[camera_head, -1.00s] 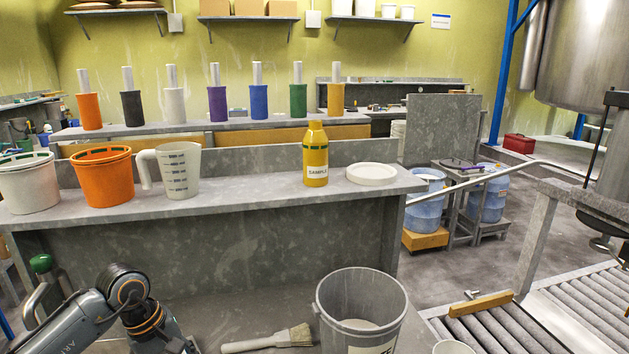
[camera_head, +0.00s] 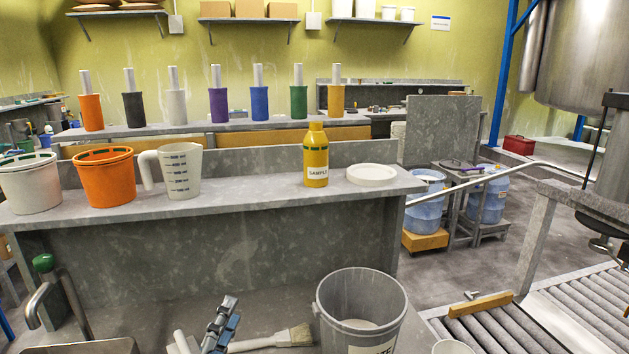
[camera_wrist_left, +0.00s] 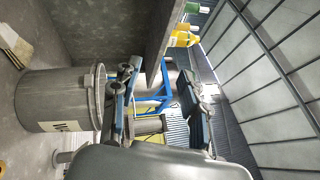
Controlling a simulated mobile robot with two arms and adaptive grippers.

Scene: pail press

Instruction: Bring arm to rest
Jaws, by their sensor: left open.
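My left gripper (camera_head: 216,328) shows low in the head view, at the bottom edge, over the bench and beside the brush (camera_head: 272,340). Only part of it is visible. In the left wrist view the two fingers of my left gripper (camera_wrist_left: 160,100) stand well apart with nothing between them. A grey pail (camera_head: 362,305) stands to the right of the gripper, apart from it; it also shows at the left of the wrist view (camera_wrist_left: 52,100). My right gripper is in neither view.
A raised shelf (camera_head: 250,196) behind holds a white bucket (camera_head: 30,184), an orange bucket (camera_head: 106,180), a measuring jug (camera_head: 180,172), a yellow sample bottle (camera_head: 316,158) and a white lid (camera_head: 372,175). A sink tap (camera_head: 45,290) stands at the left. Rollers (camera_head: 540,325) lie right.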

